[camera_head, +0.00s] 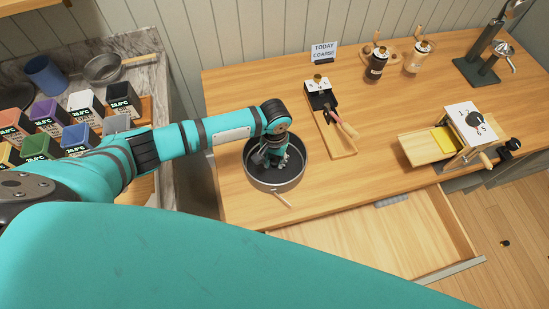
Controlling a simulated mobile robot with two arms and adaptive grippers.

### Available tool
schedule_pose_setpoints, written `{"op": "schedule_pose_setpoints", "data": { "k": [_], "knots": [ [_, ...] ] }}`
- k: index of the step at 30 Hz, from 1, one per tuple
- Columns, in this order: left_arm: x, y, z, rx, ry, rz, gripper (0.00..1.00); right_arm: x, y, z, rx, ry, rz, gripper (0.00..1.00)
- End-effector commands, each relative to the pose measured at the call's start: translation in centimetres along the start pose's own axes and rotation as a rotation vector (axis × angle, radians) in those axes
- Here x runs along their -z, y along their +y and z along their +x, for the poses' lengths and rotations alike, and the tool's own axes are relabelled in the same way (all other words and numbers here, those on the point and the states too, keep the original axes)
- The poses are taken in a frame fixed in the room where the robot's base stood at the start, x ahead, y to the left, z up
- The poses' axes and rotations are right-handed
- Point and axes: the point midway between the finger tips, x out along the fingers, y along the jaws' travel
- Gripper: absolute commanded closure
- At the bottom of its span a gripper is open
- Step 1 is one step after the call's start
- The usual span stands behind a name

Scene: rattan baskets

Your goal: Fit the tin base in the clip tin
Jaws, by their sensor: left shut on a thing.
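The clip tin (275,184) is a round dark-grey ring on the wooden counter, left of centre. A pale lever-like piece (282,199) sticks out from its near side. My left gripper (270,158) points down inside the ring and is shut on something. The held thing appears to be the dark tin base, low within the walls. The gripper and wrist cover much of it, so I cannot tell whether it lies flat or touches the bottom. My right gripper is not in view.
A wooden tray (343,147) with a red-handled tool stands right of the tin. A box with a dial (470,124) stands farther right, two grinders (377,63) behind. An open drawer (390,238) lies below the counter's front edge. Several coloured canisters (40,147) stand left.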

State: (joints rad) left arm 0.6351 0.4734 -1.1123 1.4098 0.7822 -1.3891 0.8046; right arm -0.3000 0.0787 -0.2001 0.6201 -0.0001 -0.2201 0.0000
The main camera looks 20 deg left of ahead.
Motion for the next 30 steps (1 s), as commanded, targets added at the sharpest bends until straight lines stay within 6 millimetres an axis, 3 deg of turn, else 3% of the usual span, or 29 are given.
{"op": "schedule_pose_setpoints", "data": {
  "k": [14, 15, 21, 30],
  "knots": [
    [-0.03, 0.02, 0.49, 0.0, 0.0, 0.0, 1.0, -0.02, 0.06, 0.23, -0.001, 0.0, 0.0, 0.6],
    [-0.04, 0.02, 0.5, 0.0, 0.0, 0.0, 0.73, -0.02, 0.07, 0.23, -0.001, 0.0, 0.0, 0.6],
    [-0.06, 0.0, 0.53, 0.0, -0.001, 0.0, 0.47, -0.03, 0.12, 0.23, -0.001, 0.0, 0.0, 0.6],
    [-0.03, -0.01, 0.33, 0.0, 0.0, 0.0, 0.47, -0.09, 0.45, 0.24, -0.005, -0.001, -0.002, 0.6]
  ]
}}
